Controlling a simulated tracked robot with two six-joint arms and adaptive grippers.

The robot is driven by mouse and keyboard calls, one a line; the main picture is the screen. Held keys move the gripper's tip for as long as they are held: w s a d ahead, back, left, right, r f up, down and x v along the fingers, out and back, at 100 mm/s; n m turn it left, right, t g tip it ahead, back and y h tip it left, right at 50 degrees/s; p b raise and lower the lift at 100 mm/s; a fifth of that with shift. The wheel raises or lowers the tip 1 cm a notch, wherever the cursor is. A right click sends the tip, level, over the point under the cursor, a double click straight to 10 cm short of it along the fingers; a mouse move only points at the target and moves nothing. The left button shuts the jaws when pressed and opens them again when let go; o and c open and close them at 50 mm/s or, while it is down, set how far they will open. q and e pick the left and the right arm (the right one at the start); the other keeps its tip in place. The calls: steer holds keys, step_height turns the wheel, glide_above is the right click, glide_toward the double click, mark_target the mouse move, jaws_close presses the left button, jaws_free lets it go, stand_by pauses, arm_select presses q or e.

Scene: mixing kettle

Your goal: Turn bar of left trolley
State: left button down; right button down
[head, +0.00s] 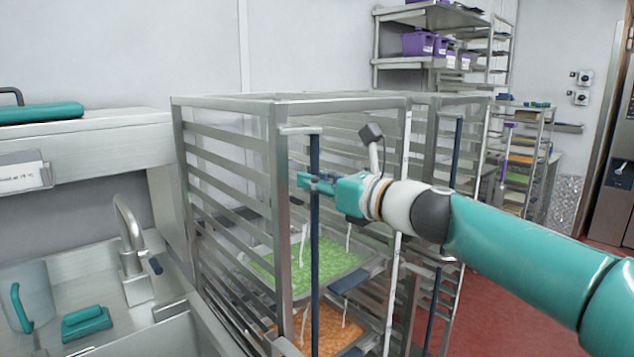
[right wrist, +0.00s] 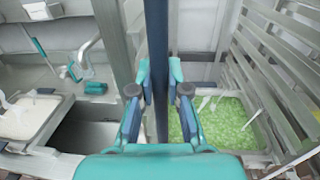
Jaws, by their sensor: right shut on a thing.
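The left trolley (head: 279,215) is a tall metal rack with slanted side rails and trays inside. Its bar (head: 315,250) is a dark blue upright rod at the front, beside the left front post. My right gripper (head: 318,184) is shut on the bar at its upper part, reaching in from the right. In the right wrist view the bar (right wrist: 156,40) runs upright between the two teal-tipped fingers (right wrist: 159,78). My left gripper is in neither view.
A second trolley with its own dark bar (head: 455,150) stands just to the right. Trays of green pieces (head: 325,262) and orange pieces (head: 325,330) sit inside the left trolley. A sink with a tap (head: 130,235) is at left. Red floor is clear at lower right.

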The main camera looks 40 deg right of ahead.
steer(key=shift+w+n+g+y+p, duration=0.4)
steer(key=shift+n+g+y+p, duration=0.25)
steer(key=shift+n+y+p, duration=0.45)
steer(key=shift+w+n+g+y+p, duration=0.4)
steer(key=shift+n+g+y+p, duration=0.35)
steer(key=shift+y+p, duration=0.7)
steer(key=shift+w+n+g+y+p, duration=0.45)
steer(key=shift+n+y+p, duration=0.55)
steer(key=shift+y, duration=0.55)
steer(key=c, duration=1.1)
jaws_free()
steer(key=shift+c, duration=0.2)
steer(key=v, duration=0.8)
